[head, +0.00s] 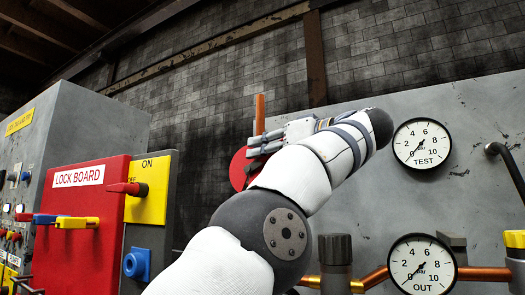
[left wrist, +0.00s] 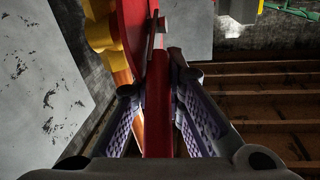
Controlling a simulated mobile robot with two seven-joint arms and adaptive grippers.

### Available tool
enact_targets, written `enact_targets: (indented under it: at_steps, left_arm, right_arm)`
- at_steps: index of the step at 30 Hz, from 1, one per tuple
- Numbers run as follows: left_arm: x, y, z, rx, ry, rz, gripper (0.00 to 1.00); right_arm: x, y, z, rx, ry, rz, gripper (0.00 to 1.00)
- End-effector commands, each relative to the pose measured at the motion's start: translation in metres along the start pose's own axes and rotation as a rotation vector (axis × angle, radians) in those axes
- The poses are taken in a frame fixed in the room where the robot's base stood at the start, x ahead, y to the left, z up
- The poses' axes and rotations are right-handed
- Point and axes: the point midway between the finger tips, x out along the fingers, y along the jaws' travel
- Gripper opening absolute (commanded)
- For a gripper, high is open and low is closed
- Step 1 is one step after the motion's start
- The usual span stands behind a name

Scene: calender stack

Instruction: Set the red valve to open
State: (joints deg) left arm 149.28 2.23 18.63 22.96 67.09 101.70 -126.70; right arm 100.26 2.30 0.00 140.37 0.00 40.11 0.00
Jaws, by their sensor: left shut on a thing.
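The red valve (head: 238,168) shows in the head view as part of a red disc, at the left edge of the grey panel. My left forearm and gripper hide most of it. In the left wrist view its red plate (left wrist: 131,25) is at the top, and a red bar runs down from there between my fingers. My left gripper (head: 258,149) is at the valve, and its fingers (left wrist: 155,88) are closed on both sides of the red bar. The valve's position marks are hidden. My right gripper is in neither view.
A red lock board (head: 85,225) and a yellow ON/OFF plate (head: 150,190) with a red handle stand at the left. The grey panel (head: 440,115) carries TEST (head: 422,143) and OUT (head: 422,265) gauges. A copper pipe (head: 259,113) rises behind my gripper.

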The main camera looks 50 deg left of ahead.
Motion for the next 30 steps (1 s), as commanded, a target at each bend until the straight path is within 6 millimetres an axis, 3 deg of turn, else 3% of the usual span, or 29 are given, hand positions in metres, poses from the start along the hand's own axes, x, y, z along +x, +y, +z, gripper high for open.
enact_targets:
  at_steps: [4, 6, 8, 20, 30]
  left_arm:
    - [-0.001, 0.001, -0.001, -0.002, 0.003, 0.005, 0.0]
    - [-0.001, 0.001, -0.001, -0.002, 0.003, 0.005, 0.24]
    - [-0.001, 0.001, -0.001, -0.001, 0.003, 0.004, 0.34]
    - [-0.001, 0.0, -0.001, 0.001, 0.014, -0.001, 0.34]
    - [-0.008, -0.002, 0.005, 0.036, 0.23, -0.033, 0.34]
  right_arm:
    - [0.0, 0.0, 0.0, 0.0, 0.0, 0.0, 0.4]
    - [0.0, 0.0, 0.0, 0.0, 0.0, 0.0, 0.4]
    - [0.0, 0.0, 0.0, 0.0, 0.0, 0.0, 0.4]
    - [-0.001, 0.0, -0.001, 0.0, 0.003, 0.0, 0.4]
    - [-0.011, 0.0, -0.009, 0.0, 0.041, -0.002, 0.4]
